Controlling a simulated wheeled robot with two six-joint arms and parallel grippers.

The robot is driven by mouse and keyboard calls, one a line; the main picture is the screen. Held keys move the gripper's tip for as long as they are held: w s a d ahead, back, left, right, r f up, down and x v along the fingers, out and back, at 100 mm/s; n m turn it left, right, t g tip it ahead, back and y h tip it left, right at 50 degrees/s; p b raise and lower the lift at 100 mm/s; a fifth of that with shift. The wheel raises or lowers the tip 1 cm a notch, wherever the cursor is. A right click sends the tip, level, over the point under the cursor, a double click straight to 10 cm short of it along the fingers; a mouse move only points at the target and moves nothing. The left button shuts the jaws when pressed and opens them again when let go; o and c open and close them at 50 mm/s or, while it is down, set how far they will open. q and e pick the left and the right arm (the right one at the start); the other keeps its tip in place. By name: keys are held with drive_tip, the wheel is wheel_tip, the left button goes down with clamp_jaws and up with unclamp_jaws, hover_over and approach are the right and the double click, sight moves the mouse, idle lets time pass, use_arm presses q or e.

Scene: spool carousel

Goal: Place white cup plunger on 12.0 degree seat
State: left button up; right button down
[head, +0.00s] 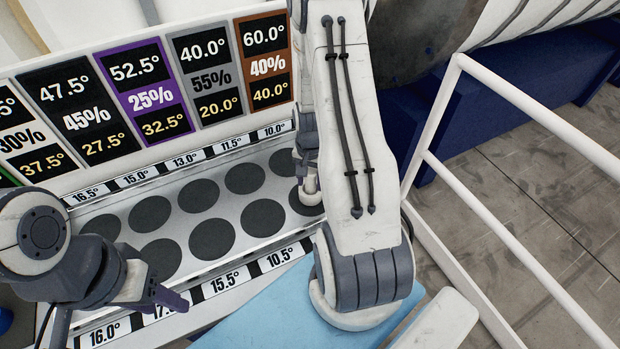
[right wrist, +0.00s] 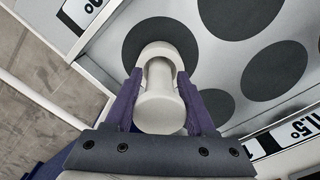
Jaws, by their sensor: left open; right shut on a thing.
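My right gripper (right wrist: 161,100) has purple fingers shut on the white cup plunger (right wrist: 160,90), one finger on each side. In the head view, part of the plunger (head: 309,186) shows just left of my right arm, over the right end of the seat panel. A dark round seat (right wrist: 140,38) lies behind the plunger in the right wrist view; I cannot tell whether they touch. No 12.0° label is readable; my right arm hides some front labels. My left gripper (head: 168,297) is open over the front left of the panel, apart from the plunger.
The silver panel (head: 180,190) bears two rows of dark seats with angle labels along both edges. A coloured sign board (head: 150,90) stands behind it. A white railing (head: 520,165) runs at the right. A light blue surface (head: 262,318) lies in front.

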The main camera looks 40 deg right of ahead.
drive_tip(key=shift+f, duration=0.2)
drive_tip(key=shift+c, duration=1.2)
unclamp_jaws()
